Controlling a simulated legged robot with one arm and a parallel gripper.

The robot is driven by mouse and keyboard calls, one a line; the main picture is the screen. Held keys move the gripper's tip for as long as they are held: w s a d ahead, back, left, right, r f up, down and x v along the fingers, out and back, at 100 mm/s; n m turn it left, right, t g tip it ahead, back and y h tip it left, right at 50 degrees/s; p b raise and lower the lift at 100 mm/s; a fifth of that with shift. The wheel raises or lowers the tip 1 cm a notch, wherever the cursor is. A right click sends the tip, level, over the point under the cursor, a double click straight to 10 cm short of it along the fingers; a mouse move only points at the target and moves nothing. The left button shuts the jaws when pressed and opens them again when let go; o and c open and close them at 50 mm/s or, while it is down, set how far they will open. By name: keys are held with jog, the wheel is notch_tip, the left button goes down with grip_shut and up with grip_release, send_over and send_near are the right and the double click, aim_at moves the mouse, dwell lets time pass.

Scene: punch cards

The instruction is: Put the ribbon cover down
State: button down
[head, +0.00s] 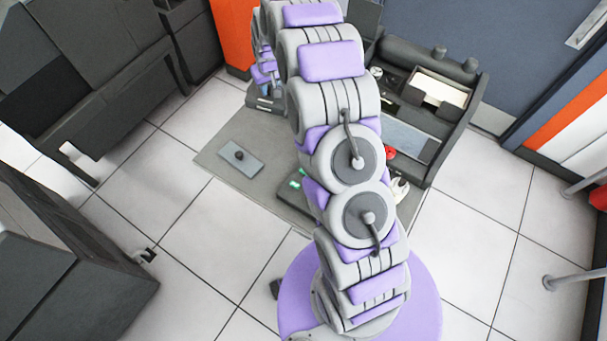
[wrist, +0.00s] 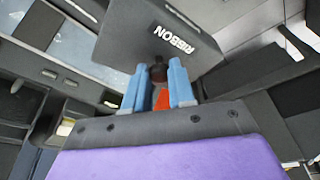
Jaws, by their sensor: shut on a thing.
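The ribbon cover (wrist: 140,35) is a dark grey panel with a white "RIBBON" label, seen in the wrist view in front of my gripper. A small dark knob on it sits between my gripper's (wrist: 160,78) two blue fingers, which are shut on it. The label appears tilted and upside down.
A grey mat (head: 222,145) lies on the tiled floor. A separate grey plate with a dark knob (head: 240,160) lies on its left part. A dark tray unit (head: 455,75) stands at right of my arm, with a red round item (head: 390,153) nearby. Dark cabinets stand at left.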

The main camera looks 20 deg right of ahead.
jog(key=w+a+f+n, duration=0.2)
jog(key=w+a+f, duration=0.3)
jog(key=w+f, duration=0.3)
jog(key=f, duration=0.7)
jog(key=f+b, duration=0.1)
jog(key=f, duration=0.3)
jog(key=shift+s+d, duration=0.3)
jog(key=shift+d, duration=0.25)
jog(key=c, duration=1.2)
grip_release()
jog(key=shift+d, duration=0.1)
jog(key=shift+o, duration=1.3)
jog(key=shift+a, duration=0.2)
